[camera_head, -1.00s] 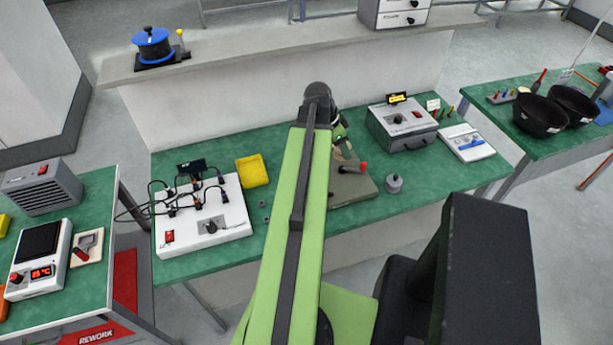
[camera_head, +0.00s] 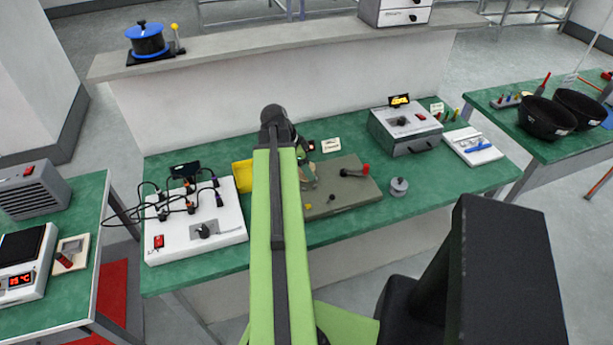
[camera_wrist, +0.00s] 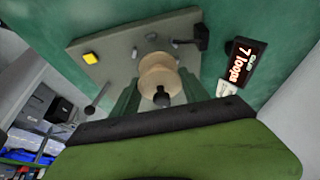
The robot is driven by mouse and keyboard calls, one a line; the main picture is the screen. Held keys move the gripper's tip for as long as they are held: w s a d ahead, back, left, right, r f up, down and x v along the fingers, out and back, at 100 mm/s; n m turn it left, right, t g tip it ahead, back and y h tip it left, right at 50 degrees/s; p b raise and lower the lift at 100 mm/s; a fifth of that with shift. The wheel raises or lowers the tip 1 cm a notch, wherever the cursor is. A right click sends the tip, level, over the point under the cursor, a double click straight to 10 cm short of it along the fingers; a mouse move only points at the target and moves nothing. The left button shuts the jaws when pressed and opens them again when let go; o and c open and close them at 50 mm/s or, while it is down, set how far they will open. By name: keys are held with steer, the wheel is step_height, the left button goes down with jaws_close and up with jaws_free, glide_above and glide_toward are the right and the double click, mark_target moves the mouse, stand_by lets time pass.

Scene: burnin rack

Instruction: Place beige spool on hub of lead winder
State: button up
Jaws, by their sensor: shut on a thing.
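The beige spool (camera_wrist: 158,76) is between the two green fingers of my gripper (camera_wrist: 160,96) in the wrist view; the gripper is shut on it. In the head view a small part of the spool (camera_head: 308,178) shows beside my arm, over the left part of the lead winder (camera_head: 345,197). I cannot tell whether the spool touches the plate, and the hub is not clearly visible.
A sign reading "7 loops" (camera_wrist: 240,62) is close to my gripper in the wrist view.

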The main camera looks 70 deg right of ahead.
step_height(320, 180, down, 4)
steer(key=shift+r+b, duration=0.25)
steer(key=shift+b, duration=0.9)
steer(key=shift+r, duration=0.25)
steer(key=shift+f, duration=0.2)
steer(key=o, duration=1.3)
steer(key=shift+o, duration=0.2)
steer(key=shift+r, duration=0.1)
